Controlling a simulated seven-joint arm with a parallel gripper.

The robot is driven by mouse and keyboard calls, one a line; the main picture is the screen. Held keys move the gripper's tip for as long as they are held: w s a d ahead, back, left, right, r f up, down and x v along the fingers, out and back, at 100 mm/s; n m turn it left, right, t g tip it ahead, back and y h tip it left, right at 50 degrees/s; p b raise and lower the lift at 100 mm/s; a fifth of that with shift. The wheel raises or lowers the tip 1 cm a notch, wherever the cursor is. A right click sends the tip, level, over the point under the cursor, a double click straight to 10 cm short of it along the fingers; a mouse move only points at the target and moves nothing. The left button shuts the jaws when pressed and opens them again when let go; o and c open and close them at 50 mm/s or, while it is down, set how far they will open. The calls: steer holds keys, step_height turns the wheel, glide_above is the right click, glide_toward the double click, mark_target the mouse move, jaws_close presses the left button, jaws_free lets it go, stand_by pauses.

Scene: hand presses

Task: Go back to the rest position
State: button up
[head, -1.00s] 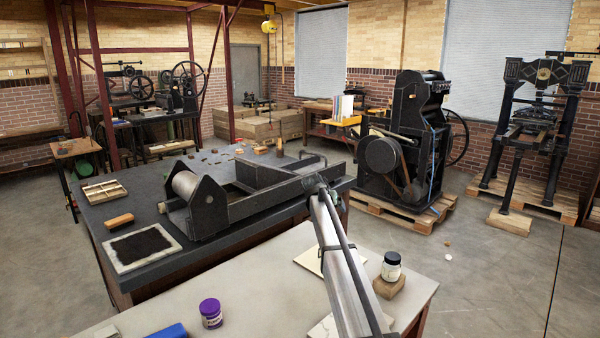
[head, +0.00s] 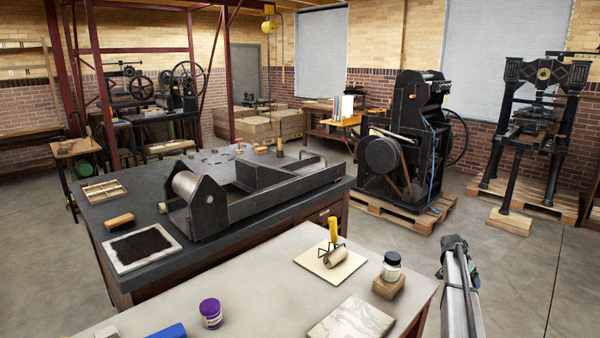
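My gripper (head: 455,243) is at the lower right of the head view, at the end of my arm. It is beyond the right edge of the light table (head: 255,282), apart from everything on it. The fingers are small and dark here, and I cannot tell whether they are open or shut. I see nothing hanging from it.
On the light table are a yellow-handled roller (head: 335,252) on a pale sheet, a dark-lidded jar (head: 391,266) on a wooden block, a marbled slab (head: 351,320) and a purple jar (head: 211,313). A hand press (head: 210,205) stands on the dark table behind. Open floor lies right.

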steer(key=s+d+f+m+g+y, duration=0.1)
steer(key=s+d+f+g, duration=0.15)
steer(key=s+f, duration=0.65)
steer(key=s+a+f+n+g+y, duration=0.1)
steer(key=s+a+f+n+y, duration=0.15)
steer(key=s+a+f, duration=0.9)
steer(key=s+a+f+n+y, duration=0.1)
steer(key=s+a+f+n, duration=0.2)
steer(key=s+a+f, duration=0.8)
steer(key=s+a+f+n+g+y, duration=0.1)
steer(key=s+a+n+g, duration=0.1)
steer(key=s+a, duration=1)
steer(key=s+a+f+n+g, duration=0.2)
steer(key=s+a+n, duration=0.3)
steer(key=s+a, duration=0.7)
steer(key=s+g, duration=0.1)
steer(key=s, duration=0.7)
steer(key=shift+s+a+y, duration=0.2)
steer(key=shift+a+y, duration=0.05)
steer(key=shift+y, duration=0.1)
steer(key=shift+f+n, duration=0.1)
steer(key=shift+n, duration=0.15)
